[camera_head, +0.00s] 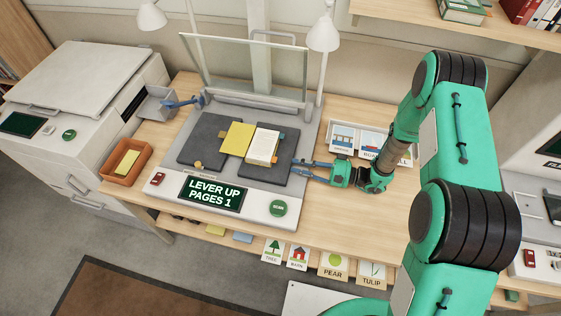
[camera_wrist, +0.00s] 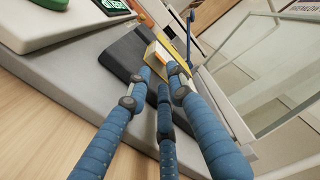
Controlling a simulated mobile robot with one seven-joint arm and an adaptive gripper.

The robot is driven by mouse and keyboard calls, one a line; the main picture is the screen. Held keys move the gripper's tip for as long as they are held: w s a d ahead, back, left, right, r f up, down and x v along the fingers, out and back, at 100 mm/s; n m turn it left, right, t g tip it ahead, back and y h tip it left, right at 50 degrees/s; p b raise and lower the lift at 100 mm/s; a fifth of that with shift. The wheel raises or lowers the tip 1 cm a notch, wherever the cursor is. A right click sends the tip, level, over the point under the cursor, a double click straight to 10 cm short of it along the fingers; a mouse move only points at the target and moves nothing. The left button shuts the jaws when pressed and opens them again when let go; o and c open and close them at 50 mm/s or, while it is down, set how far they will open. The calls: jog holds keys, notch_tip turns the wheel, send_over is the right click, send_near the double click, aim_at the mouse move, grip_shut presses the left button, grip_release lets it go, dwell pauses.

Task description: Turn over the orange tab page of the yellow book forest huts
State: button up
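The yellow book (camera_head: 238,138) lies open on dark grey pads, its yellow cover to the left and its white page block (camera_head: 263,145) to the right. The title is too small to read. A small orange tab (camera_head: 281,134) sticks out at the right edge of the pages. The book also shows in the wrist view (camera_wrist: 160,54), just beyond my fingertips. My gripper (camera_head: 294,172) points left at the right pad, just right of the book. Its blue fingers (camera_wrist: 158,76) are apart with nothing between them, and seem not to touch the book.
The scanner's display (camera_head: 213,194) reads "LEVER UP PAGES 1", with a green button (camera_head: 278,208) beside it. A glass plate (camera_head: 250,70) stands raised behind the book. An orange tray (camera_head: 126,160) is at left. Picture cards (camera_head: 341,137) lie in a tray behind my gripper.

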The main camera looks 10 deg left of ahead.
aim_at(281, 165)
jog(key=shift+a+b, duration=0.4)
jog(key=shift+a, duration=3.25)
grip_shut()
